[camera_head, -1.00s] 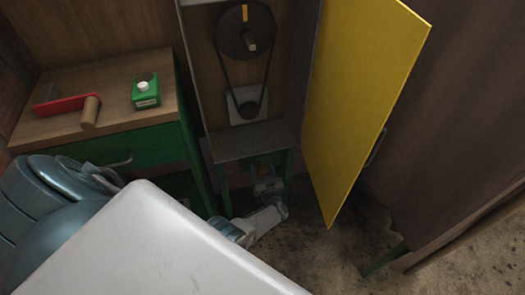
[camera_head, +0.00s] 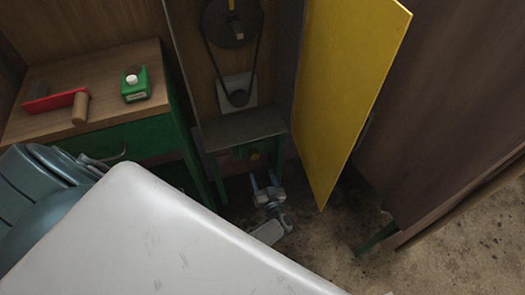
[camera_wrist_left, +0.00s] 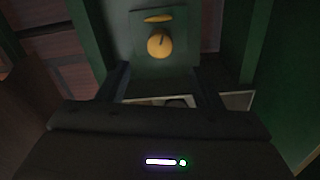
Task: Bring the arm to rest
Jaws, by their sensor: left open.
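My left gripper (camera_head: 264,182) is low in front of the machine's stand in the head view, below the cabinet opening. Its two fingers are apart with nothing seen between them. In the left wrist view the fingers (camera_wrist_left: 160,85) frame a green panel with a yellow knob (camera_wrist_left: 160,45). The knob is ahead of the fingertips and apart from them. My right gripper shows in neither view.
The yellow door (camera_head: 347,95) stands open to the right of the gripper. A belt and pulley wheel (camera_head: 232,22) are above. Stained floor is clear at the lower right.

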